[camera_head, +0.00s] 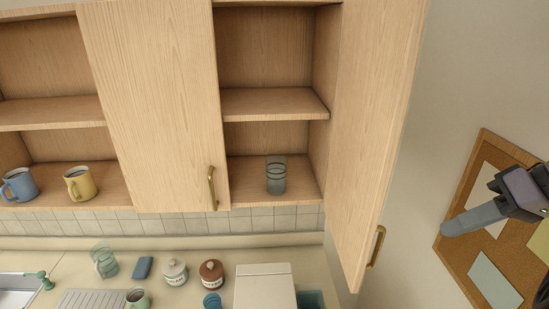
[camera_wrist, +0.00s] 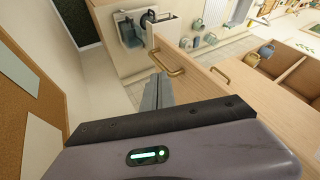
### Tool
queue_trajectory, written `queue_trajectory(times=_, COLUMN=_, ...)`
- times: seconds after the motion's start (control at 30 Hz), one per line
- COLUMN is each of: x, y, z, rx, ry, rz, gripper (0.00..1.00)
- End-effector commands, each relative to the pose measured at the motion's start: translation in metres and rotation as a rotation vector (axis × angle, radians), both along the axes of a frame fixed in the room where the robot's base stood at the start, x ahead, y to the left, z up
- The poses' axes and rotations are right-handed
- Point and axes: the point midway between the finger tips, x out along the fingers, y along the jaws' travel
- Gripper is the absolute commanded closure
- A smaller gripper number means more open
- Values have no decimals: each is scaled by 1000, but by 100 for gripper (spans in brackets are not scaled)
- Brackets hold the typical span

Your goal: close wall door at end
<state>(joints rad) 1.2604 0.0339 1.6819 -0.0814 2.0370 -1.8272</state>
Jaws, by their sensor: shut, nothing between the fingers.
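The wall door at the end (camera_head: 375,130) stands open at the right end of the wall cabinet, swung out toward me. Its brass handle (camera_head: 376,246) is near its lower free edge. In the wrist view the same door (camera_wrist: 200,85) shows with its handle (camera_wrist: 167,64) just beyond my fingertips. My gripper (camera_head: 447,229) is shut and empty, to the right of the door and apart from it in the head view. In the wrist view my gripper (camera_wrist: 157,85) points toward the door's handle edge. The open end compartment (camera_head: 265,60) holds a glass (camera_head: 276,175).
Another cabinet door (camera_head: 155,100) covers the section left of the end compartment. A blue mug (camera_head: 20,185) and a yellow mug (camera_head: 79,183) stand on the left shelf. A cork board (camera_head: 490,270) hangs on the right wall behind my gripper. Jars and a white box (camera_head: 265,287) stand on the counter below.

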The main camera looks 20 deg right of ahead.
Motion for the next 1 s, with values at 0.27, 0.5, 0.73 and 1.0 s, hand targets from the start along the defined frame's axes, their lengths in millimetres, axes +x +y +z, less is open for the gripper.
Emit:
queue_trajectory(times=0.27, x=18, y=14, z=-35, rx=1, ry=-6, rz=8, gripper=100)
queue_trajectory(times=0.5, x=43, y=34, z=-76, rx=1, ry=-5, rz=7, gripper=100)
queue_trajectory(times=0.73, x=54, y=65, z=-79, rx=-2, ry=-6, rz=6, gripper=100)
queue_trajectory(times=1.0, x=56, y=75, z=-80, rx=-2, ry=-6, rz=3, gripper=100)
